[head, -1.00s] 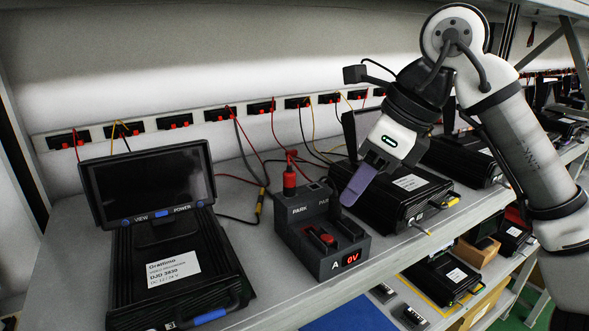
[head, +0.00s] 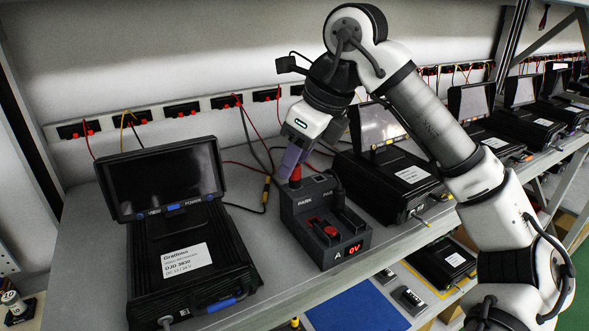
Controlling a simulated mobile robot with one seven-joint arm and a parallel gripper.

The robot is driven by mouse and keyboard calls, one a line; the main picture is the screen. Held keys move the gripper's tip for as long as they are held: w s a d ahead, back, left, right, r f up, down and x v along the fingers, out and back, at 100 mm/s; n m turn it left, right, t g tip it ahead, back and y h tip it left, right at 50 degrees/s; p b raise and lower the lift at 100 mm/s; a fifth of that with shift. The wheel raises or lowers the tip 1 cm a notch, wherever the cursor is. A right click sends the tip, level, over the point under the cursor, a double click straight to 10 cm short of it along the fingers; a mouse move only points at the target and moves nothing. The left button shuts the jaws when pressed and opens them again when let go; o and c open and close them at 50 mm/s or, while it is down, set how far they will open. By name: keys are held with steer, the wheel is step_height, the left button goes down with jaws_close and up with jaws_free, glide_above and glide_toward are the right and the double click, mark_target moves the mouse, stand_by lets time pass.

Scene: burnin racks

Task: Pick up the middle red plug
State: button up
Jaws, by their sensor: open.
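A red plug (head: 296,174) stands upright at the back left of a dark dock (head: 345,243) marked PARK and A, with a red 0V display. My gripper (head: 289,166), with purple fingers, is open at the top of this plug. The fingers hide much of the plug, and I cannot tell whether they touch it. A second red piece (head: 322,228) sits lower on the front of the dock. A black plug (head: 338,192) stands at the dock's back right.
A black recorder with a tilted screen (head: 165,180) stands left of the dock. Another black unit (head: 392,185) stands close on the right. Cables hang from a socket strip (head: 182,110) on the back wall. The shelf's front edge runs below the dock.

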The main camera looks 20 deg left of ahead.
steer(key=shift+x, duration=1.3)
steer(key=shift+d, duration=0.2)
steer(key=c, duration=0.9)
steer(key=shift+r, duration=0.15)
steer(key=shift+r+b, duration=0.3)
steer(key=shift+r, duration=0.3)
step_height(320, 180, up, 2)
steer(key=shift+b, duration=0.45)
steer(key=s+d+b, duration=0.4)
steer(key=d, duration=1.3)
steer(key=shift+d, duration=0.3)
steer(key=shift+s+f, duration=0.1)
steer(key=shift+s, duration=0.05)
